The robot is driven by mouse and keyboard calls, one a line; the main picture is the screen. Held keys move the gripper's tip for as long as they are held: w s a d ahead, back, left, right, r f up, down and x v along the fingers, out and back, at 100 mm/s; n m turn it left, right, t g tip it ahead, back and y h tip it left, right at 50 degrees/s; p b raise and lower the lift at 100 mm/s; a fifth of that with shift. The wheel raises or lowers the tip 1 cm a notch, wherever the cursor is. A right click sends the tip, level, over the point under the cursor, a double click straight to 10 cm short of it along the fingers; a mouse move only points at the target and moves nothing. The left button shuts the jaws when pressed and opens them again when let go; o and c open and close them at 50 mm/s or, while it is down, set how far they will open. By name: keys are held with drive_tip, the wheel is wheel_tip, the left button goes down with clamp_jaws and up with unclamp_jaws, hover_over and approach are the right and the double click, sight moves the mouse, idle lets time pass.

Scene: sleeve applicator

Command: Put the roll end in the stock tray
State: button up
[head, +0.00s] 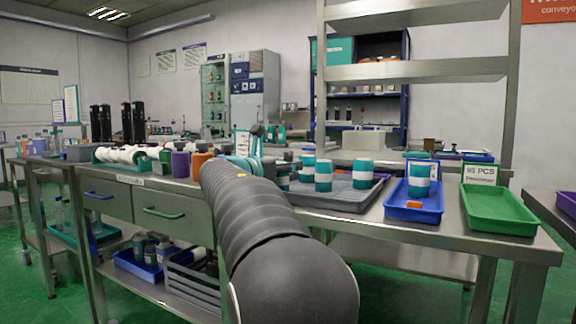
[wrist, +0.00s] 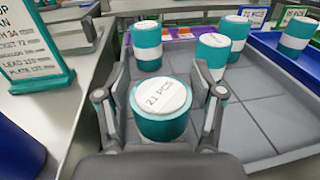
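A teal roll with a round white top marked "21 PCS" (wrist: 160,97) stands upright between the fingers of my gripper (wrist: 161,85) in the wrist view. The fingers flank it closely left and right; I cannot tell whether both pads press on it. In the head view my dark arm hides most of the gripper and this roll. A grey tray (head: 345,200) holds several teal and white rolls (head: 362,174). It also shows in the wrist view (wrist: 265,128), beyond and right of my gripper. No tray is readably marked as the stock tray.
A blue tray (head: 402,212) with a teal and white roll (head: 418,180) stands right of the grey tray. An empty green tray (head: 500,218) with an "85 PCS" sign (head: 480,174) is farther right. A teal-framed sign (wrist: 35,45) stands left of my gripper.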

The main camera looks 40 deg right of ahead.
drive_tip(key=v, duration=1)
drive_tip(key=shift+a+p, duration=0.2)
drive_tip(key=shift+p, duration=0.1)
drive_tip(key=s+a+f+m+y, duration=0.8)
drive_tip(key=s+a+f+m, duration=0.2)
drive_tip(key=s+a+f, duration=0.3)
drive_tip(key=s+a+f+m+t+y, duration=0.1)
drive_tip(key=s+a+f+m+y, duration=0.8)
drive_tip(key=s+a+f, duration=0.4)
wheel_tip(320, 180, down, 6)
drive_tip(key=shift+s+r+m, duration=0.1)
drive_tip(key=shift+s+m, duration=0.45)
drive_tip(key=shift+m, duration=0.35)
drive_tip(key=shift+d, duration=0.1)
